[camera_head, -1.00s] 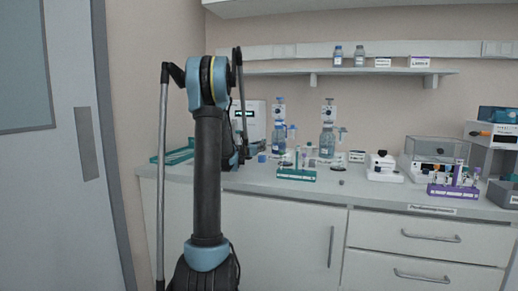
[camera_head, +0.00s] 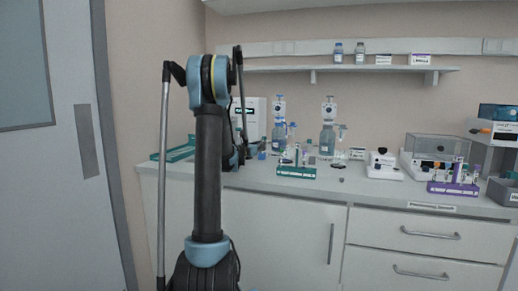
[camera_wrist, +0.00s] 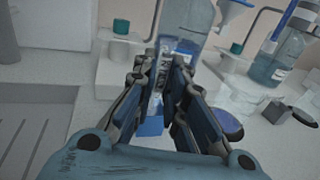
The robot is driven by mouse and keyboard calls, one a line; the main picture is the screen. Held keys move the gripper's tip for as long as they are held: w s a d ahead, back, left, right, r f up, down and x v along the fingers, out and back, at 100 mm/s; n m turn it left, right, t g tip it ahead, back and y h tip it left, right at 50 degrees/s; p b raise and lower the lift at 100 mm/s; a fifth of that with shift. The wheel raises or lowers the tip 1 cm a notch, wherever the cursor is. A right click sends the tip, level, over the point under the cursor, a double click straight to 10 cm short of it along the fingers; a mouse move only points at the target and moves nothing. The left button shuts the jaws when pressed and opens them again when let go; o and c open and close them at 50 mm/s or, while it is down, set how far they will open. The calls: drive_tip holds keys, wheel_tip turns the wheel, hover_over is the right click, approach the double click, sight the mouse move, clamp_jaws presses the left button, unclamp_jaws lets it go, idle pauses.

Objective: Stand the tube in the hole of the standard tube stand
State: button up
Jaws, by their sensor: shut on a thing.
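In the wrist view my gripper (camera_wrist: 163,62) is shut on a slim clear object that looks like the tube (camera_wrist: 156,104), between the dark fingers. The fingers hide much of it. In the head view my arm covers most of the gripper, at the left end of the bench. A teal tube stand (camera_head: 297,172) with upright tubes is on the bench to the right of my arm. A purple tube stand (camera_head: 453,189) with several tubes is farther right. Their labels are too small to read, so I cannot tell which is the standard one.
A teal tray (camera_head: 176,151) is at the left. A white device (camera_head: 383,168) stands right of centre.

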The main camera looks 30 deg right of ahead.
drive_tip(key=shift+f, duration=0.65)
idle(0.7)
drive_tip(key=o, duration=0.8)
drive_tip(key=v, duration=1.2)
idle(0.6)
